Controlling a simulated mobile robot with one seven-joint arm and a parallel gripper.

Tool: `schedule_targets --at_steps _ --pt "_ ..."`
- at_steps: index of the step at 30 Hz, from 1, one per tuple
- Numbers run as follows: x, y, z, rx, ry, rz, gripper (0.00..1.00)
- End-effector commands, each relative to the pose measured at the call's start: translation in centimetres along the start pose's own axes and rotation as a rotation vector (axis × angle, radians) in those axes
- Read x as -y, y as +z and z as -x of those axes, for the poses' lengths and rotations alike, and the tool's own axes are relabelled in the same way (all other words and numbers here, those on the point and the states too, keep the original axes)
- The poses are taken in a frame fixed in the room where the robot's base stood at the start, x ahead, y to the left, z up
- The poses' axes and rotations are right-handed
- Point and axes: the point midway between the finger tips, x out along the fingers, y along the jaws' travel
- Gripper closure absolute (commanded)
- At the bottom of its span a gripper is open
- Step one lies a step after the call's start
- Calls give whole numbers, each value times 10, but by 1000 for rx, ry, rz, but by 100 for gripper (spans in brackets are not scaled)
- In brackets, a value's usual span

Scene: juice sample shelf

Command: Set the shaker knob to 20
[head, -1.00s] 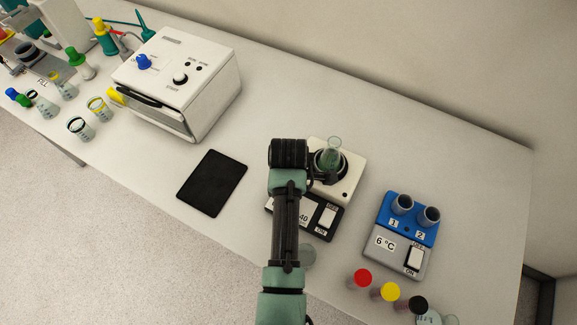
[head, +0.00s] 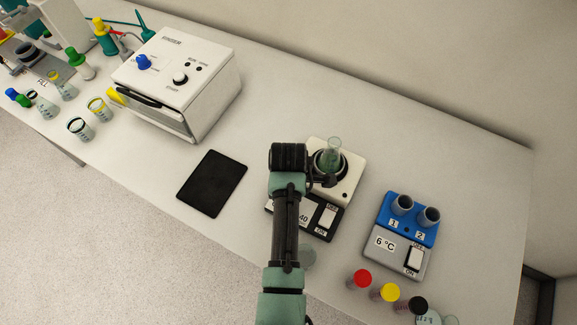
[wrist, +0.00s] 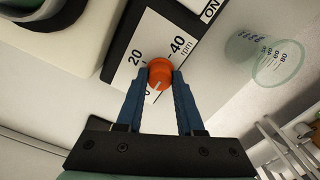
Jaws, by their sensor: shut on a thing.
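The shaker (head: 348,186) stands on the bench with a cream top and a black front panel, a flask (head: 333,152) in its holder. My arm covers part of its panel and the knob in the head view. In the wrist view the orange knob (wrist: 160,71) sits on the white dial plate (wrist: 158,38), which reads 20, 40 and rpm, with a 0 partly hidden near a finger. My gripper (wrist: 159,80) is shut on the knob, one blue finger on each side. The knob's white mark points down-left, towards the 0.
The shaker's OFF/ON switch (head: 327,215) is just right of my arm. A blue two-well cooler (head: 411,225) reading 6 °C stands to the right. Red, yellow and black caps are at the front edge.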

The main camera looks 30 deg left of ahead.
Motion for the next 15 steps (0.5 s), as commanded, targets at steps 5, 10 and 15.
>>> schedule_targets --at_steps 5,10,15 --pt "0 0 1 0 -2 -21 100" --pt "0 0 2 0 -1 -89 100" --pt "0 0 2 0 -3 -208 100"
